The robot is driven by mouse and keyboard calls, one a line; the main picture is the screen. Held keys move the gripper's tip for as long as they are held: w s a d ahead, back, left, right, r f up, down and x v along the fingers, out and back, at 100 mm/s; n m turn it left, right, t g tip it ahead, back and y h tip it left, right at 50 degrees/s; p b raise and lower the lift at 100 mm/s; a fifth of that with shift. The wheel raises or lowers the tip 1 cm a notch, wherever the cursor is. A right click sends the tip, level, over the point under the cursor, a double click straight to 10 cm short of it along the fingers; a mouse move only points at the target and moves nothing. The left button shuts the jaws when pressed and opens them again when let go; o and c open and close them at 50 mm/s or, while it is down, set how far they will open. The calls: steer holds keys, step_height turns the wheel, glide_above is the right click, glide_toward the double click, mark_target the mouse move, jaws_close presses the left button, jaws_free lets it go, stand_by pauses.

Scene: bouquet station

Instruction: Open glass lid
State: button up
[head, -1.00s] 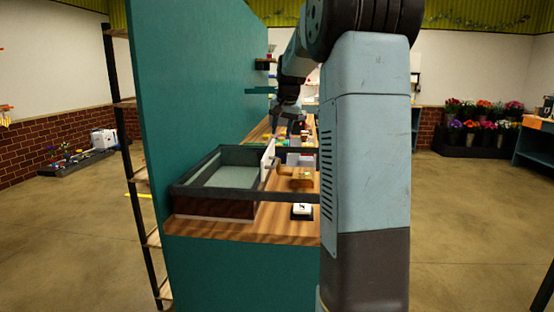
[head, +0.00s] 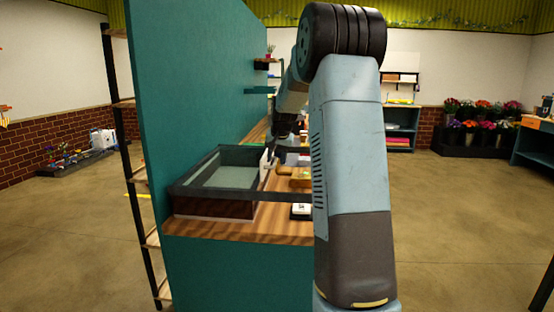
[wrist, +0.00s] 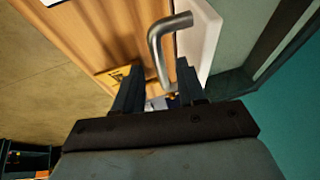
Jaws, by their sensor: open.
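The glass lid (head: 222,178) is a pale pane in a dark frame on a box at the near end of the wooden counter, and it looks closed. A white plate (head: 265,162) stands at its right side; in the wrist view the plate (wrist: 199,36) carries a bent grey metal handle (wrist: 156,52). My gripper (wrist: 158,82) is open, with one finger on each side of the handle's lower end in the wrist view. I cannot tell whether the fingers touch it. In the head view my gripper (head: 274,146) is small and partly hidden, just above the plate.
A tall teal panel (head: 185,90) runs along the left of the counter (head: 235,230). Brown blocks (head: 299,180) and a small white item (head: 301,211) lie right of the box. My arm hides the counter's right part. Open floor (head: 460,220) lies at the right.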

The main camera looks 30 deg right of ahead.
steer(key=shift+w+f, duration=0.15)
steer(key=shift+f, duration=0.15)
steer(key=shift+c, duration=0.2)
jaws_close()
